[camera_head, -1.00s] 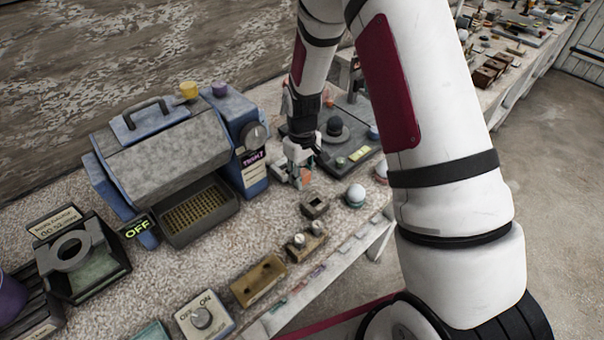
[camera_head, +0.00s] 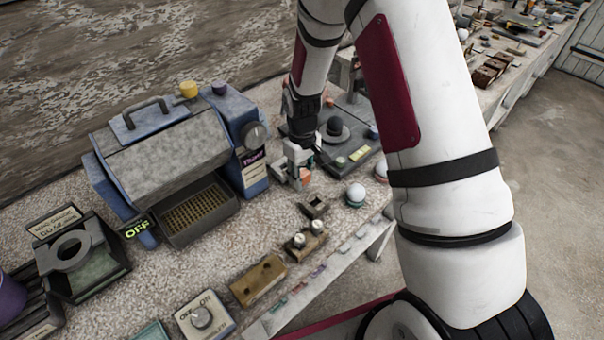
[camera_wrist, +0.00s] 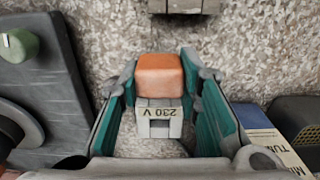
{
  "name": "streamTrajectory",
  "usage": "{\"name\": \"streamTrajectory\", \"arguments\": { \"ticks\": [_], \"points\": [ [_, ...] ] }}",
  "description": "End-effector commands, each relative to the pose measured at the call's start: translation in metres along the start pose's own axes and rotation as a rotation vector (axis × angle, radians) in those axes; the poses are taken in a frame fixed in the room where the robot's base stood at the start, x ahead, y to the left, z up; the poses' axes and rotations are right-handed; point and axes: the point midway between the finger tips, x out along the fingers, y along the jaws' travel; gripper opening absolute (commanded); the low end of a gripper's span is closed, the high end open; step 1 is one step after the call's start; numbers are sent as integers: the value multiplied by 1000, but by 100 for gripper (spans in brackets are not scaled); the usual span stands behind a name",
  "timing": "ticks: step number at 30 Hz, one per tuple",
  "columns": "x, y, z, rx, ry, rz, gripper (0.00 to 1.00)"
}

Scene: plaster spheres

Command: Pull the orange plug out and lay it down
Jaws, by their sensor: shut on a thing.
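The orange plug (camera_wrist: 160,76) is a block with rounded edges. In the wrist view it sits against the far side of a pale grey socket box (camera_wrist: 158,110) marked 230 V. I cannot tell how deep the plug is in it. My gripper (camera_wrist: 158,66) has its teal-padded fingers on the left and right of the plug and is shut on it. In the head view my gripper (camera_head: 299,178) is low over the bench, right of the blue machine, and the plug (camera_head: 306,174) shows as a small orange patch. My gripper hides most of the socket box there.
The blue machine (camera_head: 165,150) stands close on the left. A dark plate with a round knob (camera_head: 334,130) lies behind my gripper.

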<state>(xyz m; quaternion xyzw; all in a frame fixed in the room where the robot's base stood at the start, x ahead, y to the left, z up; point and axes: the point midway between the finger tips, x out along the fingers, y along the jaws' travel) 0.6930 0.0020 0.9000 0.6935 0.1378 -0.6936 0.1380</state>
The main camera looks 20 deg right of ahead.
Motion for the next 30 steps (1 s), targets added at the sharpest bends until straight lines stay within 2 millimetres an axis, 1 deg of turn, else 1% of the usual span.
{"name": "streamTrajectory", "arguments": {
  "ticks": [17, 18, 21, 30],
  "points": [
    [11, 0, 0, 0, 0, 0, 0],
    [11, 0, 0, 0, 0, 0, 33],
    [11, 0, 0, 0, 0, 0, 54],
    [11, 0, 0, 0, 0, 0, 54]
  ]
}}
